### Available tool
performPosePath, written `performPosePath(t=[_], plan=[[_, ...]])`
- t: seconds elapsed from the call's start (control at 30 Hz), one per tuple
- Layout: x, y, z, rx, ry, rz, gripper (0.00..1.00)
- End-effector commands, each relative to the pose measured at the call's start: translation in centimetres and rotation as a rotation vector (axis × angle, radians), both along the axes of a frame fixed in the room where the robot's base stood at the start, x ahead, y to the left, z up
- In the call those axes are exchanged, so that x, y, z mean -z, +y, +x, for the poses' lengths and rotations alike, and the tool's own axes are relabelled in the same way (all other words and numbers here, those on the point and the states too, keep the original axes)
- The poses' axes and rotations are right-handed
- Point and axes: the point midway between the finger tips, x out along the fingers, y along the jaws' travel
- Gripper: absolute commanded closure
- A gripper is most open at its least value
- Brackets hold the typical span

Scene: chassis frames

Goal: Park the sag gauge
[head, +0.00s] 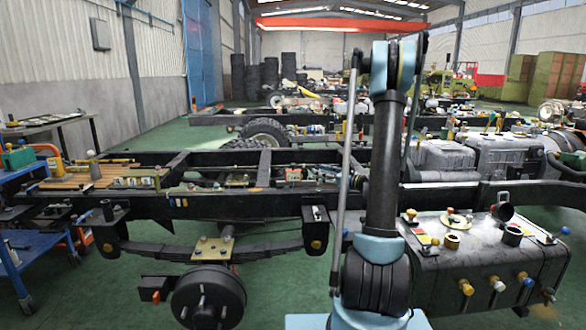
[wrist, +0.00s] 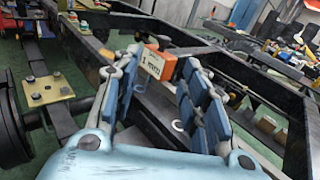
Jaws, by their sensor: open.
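In the wrist view my gripper (wrist: 164,60) is open, its blue-padded fingers spread to either side. An orange block with a white printed label (wrist: 157,65) shows in the gap between the fingertips. It seems to lie beyond them on or by the dark frame, and I see no contact. It may be the sag gauge, but I cannot tell for sure. In the head view my raised arm fills the middle, and the gripper cannot be made out. A gold plate with studs (head: 212,248) sits on the leaf spring; it also shows in the wrist view (wrist: 47,91).
The black chassis frame (head: 240,206) runs across the head view. A wheel hub (head: 208,296) hangs below the spring. A dark tank (head: 480,265) bearing small fittings stands at right. A blue cart (head: 40,262) is at left.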

Motion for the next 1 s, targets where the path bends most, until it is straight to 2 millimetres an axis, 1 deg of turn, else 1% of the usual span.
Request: performPosePath(t=[0.17,0.33,0.47,1.0], plan=[[0.2,-0.4,0.6,0.011,0.012,0.048,0.6],[0.2,0.5,1.5,0.009,0.013,0.05,0.6],[0.2,2.1,2.8,0.007,0.013,0.049,0.6],[0.2,9.0,9.3,0.008,0.013,0.048,0.6]])
